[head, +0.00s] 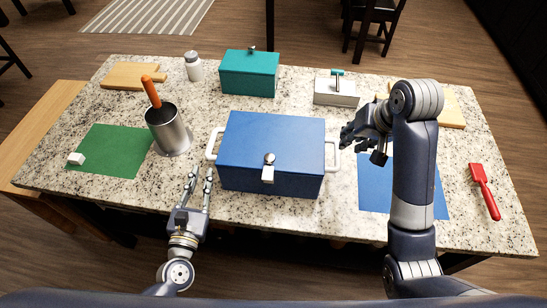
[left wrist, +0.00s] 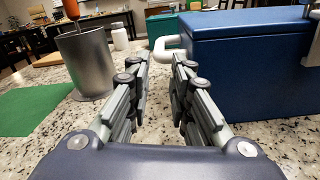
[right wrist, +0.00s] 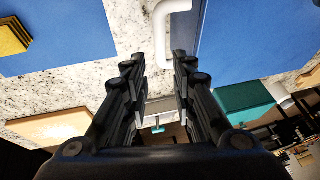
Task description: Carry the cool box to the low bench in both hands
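The cool box (head: 270,145) is a blue lidded box with a front latch and white side handles, standing on the granite counter. My left gripper (head: 200,178) is open, in front of and below the left handle (head: 213,145). In the left wrist view that handle (left wrist: 165,48) lies beyond the open, empty fingertips (left wrist: 160,62). My right gripper (head: 352,135) is open close to the right handle (head: 333,153). In the right wrist view that handle (right wrist: 160,30) is just beyond the fingertips (right wrist: 160,58), with nothing clearly between them. A low wooden bench (head: 48,125) stands left of the counter, partly hidden.
A steel pot (head: 170,135) with an orange-handled tool stands left of the cool box. A teal box (head: 248,75) and a white caddy (head: 335,92) stand behind.

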